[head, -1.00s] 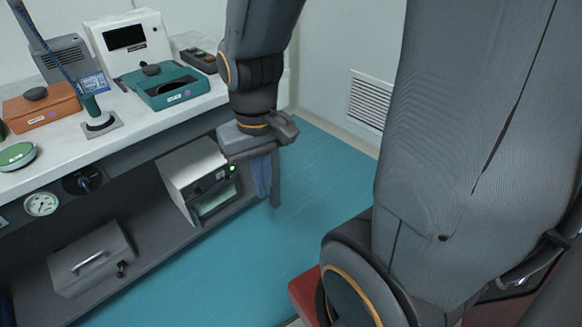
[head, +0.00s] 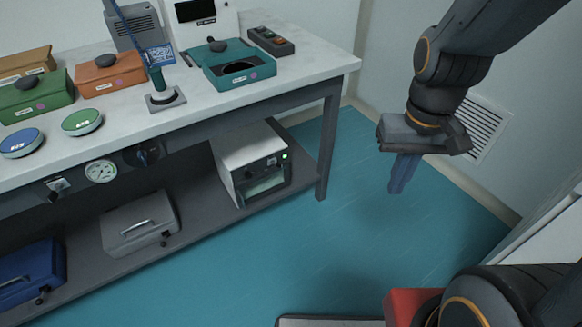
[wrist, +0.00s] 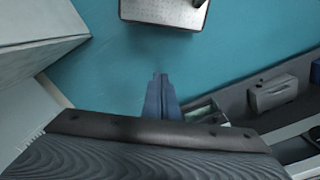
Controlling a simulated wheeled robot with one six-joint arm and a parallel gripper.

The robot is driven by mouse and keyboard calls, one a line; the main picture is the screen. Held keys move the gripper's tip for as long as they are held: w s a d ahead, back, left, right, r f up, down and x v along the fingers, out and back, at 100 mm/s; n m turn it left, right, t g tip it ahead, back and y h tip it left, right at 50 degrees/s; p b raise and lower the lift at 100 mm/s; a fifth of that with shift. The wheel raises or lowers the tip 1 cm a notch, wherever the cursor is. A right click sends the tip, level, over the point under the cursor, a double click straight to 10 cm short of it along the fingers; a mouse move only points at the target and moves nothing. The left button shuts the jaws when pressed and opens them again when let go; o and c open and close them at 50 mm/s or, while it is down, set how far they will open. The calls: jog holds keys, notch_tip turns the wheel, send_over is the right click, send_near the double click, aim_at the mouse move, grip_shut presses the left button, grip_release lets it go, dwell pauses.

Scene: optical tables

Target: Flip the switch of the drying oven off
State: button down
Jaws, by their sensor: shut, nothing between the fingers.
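The drying oven is probably the white and grey box (head: 252,163) on the lower shelf in the head view. Its dark front panel has small controls and a lit green lamp (head: 285,156), with a window below. Which control is the switch is too small to tell. My gripper (head: 397,190) is shut and empty, pointing down over the teal floor, to the right of the box and apart from it. Its blue fingers (wrist: 162,80) are together in the wrist view. Part of the box (wrist: 203,112) shows just right of the fingers there, partly hidden by my gripper.
A table leg (head: 328,145) stands just right of the box, between it and my gripper. A grey case (head: 140,226) and a blue case (head: 32,275) sit on the lower shelf. The tabletop (head: 325,68) holds several coloured boxes. Teal floor (head: 350,240) is free.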

jog(key=w+a+f+m+t+y+b, duration=0.15)
jog(key=w+f+t+b, duration=0.25)
jog(key=w+f+b, duration=0.7)
jog(key=w+a+f+m+t+b, duration=0.15)
jog(key=w+f+t+b, duration=0.3)
jog(key=w+f, duration=1.15)
jog(key=w+a+f+m+t+y+b, duration=0.2)
jog(key=w+a+f+y+b, duration=0.3)
jog(key=f+b, duration=0.3)
jog(key=w+a+f+m+t+y+b, duration=0.2)
jog(key=w+a+f+m+y+b, duration=0.1)
jog(key=w+a+f+y+b, duration=0.3)
notch_tip(320, 180, down, 2)
jog(key=shift+w+a+f+m+b, duration=0.15)
jog(key=shift+w+a+m+b, duration=0.35)
jog(key=shift+w+b, duration=0.7)
jog(key=shift+a, duration=0.1)
